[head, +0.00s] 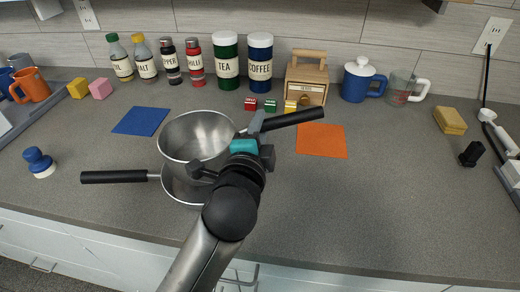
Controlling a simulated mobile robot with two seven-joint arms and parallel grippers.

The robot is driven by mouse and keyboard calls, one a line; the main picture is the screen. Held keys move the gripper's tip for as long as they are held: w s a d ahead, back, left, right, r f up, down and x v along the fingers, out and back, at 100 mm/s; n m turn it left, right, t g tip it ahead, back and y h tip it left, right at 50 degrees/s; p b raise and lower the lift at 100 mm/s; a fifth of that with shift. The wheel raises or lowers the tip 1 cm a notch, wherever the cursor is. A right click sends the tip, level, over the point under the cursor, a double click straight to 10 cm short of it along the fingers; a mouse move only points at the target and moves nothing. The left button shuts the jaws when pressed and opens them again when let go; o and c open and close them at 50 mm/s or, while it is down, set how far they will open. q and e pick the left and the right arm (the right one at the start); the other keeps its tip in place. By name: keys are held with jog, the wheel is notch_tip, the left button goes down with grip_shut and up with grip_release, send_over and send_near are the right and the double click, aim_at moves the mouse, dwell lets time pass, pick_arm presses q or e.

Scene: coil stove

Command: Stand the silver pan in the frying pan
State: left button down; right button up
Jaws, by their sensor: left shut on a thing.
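The silver pan (185,133) is a deep steel pot with a black handle (296,118) pointing right. It is upright and over the frying pan. The frying pan (183,194) is a shallow steel pan on the grey counter, its black handle (113,177) pointing left. The silver pan hides most of its inside, so I cannot tell whether the two touch. My left gripper (257,130) is shut on the silver pan's handle near the pot; my arm hides part of both pans' right side. My right gripper is not in view.
A blue mat (141,121) lies behind left, an orange mat (321,140) to the right. Small spice boxes (270,105) stand before the wooden box (306,78). Bottles and canisters (225,60) line the wall. A blue-topped stamp-like object (39,162) stands left. The right front counter is clear.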

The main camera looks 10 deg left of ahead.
pick_arm(q)
notch_tip(320, 180, down, 5)
jog(key=shift+r+b, duration=0.1)
jog(key=shift+b, duration=0.9)
jog(key=shift+f, duration=0.3)
jog(key=c, duration=0.6)
grip_release()
jog(key=shift+f, duration=0.1)
